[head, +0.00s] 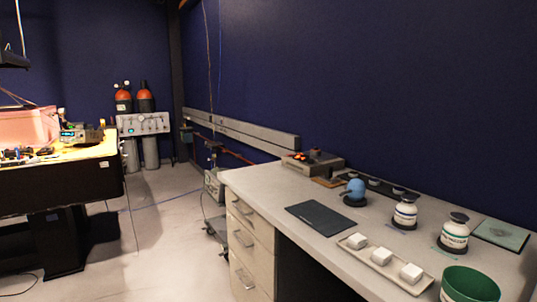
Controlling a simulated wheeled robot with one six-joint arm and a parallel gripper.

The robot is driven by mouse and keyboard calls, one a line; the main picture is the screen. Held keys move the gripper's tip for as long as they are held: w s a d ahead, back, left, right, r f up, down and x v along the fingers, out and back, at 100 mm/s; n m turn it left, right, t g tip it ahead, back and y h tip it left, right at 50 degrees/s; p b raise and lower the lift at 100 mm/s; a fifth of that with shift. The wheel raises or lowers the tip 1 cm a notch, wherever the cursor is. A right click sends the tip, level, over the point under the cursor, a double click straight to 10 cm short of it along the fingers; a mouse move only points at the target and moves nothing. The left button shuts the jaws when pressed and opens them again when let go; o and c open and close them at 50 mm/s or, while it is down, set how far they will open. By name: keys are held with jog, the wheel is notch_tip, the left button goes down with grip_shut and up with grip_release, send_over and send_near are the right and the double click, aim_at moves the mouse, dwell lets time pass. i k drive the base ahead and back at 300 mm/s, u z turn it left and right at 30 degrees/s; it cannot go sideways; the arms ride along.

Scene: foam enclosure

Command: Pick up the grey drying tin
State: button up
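I cannot clearly make out a grey drying tin in the head view. A shallow pale tray (394,274) holding three small white blocks (357,241) lies near the front edge of the light grey bench (262,181). A green bowl (470,285) stands to its right, partly cut off by the frame. My gripper is not in view.
Drawers (250,245) are below. Open floor (160,240) lies left.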

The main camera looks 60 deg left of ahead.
aim_at(315, 152)
jog(key=u, duration=2.4)
jog(key=k, duration=0.7)
jog(key=u, duration=0.9)
jog(key=k, duration=0.55)
jog(key=u, duration=0.5)
jog(key=i, duration=1.7)
jog(key=z, duration=0.2)
jog(key=i, duration=1.85)
jog(key=z, duration=0.75)
jog(key=i, duration=1.5)
jog(key=z, duration=1.8)
jog(key=i, duration=1)
jog(key=z, duration=0.85)
